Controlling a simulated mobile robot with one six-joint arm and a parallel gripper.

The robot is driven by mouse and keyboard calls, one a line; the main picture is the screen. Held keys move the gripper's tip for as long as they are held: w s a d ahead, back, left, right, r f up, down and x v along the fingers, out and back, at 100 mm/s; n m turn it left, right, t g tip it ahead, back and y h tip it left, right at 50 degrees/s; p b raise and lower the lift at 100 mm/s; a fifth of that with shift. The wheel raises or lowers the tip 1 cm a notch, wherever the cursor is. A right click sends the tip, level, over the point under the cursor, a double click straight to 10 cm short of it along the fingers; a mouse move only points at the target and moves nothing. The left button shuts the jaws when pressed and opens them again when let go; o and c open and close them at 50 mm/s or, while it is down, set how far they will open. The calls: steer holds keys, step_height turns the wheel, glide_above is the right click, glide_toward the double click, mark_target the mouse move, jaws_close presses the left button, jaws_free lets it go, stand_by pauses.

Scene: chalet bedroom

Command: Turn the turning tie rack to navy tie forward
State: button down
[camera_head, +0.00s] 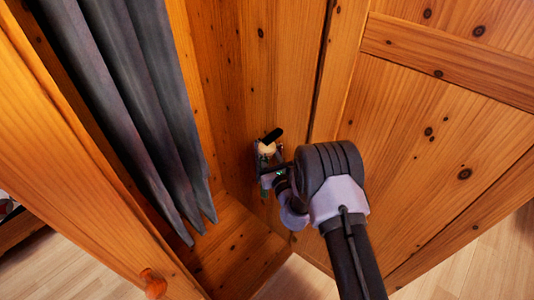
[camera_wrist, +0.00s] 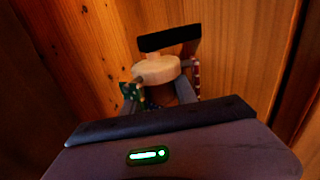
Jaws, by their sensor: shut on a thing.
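The turning tie rack (camera_head: 267,149) is a small pale round hub on the wooden wardrobe's inner side, in the middle of the head view. In the wrist view its pale hub (camera_wrist: 157,69) sits below a black bar (camera_wrist: 169,38). A green dotted tie (camera_wrist: 131,92) hangs at its left and a red-and-white striped tie (camera_wrist: 196,75) at its right.
Long dark grey garments (camera_head: 135,100) hang at the left inside the wardrobe. The panelled wooden door (camera_head: 440,120) stands close on the right. A round wooden knob (camera_head: 153,283) is at lower left. The light plank floor (camera_head: 460,275) is clear at lower right.

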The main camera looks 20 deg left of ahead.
steer(key=shift+f+n+g+y+b, duration=0.1)
steer(key=shift+n+g+y+b, duration=0.9)
steer(key=shift+n+g+y, duration=1.15)
steer(key=shift+g, duration=0.25)
steer(key=c, duration=1)
jaws_free()
steer(key=shift+o, duration=0.2)
steer(key=shift+s+d, duration=0.1)
steer(key=p+v, duration=0.4)
steer(key=v, duration=1.3)
steer(key=shift+s+r, duration=0.15)
steer(key=shift+r, duration=0.15)
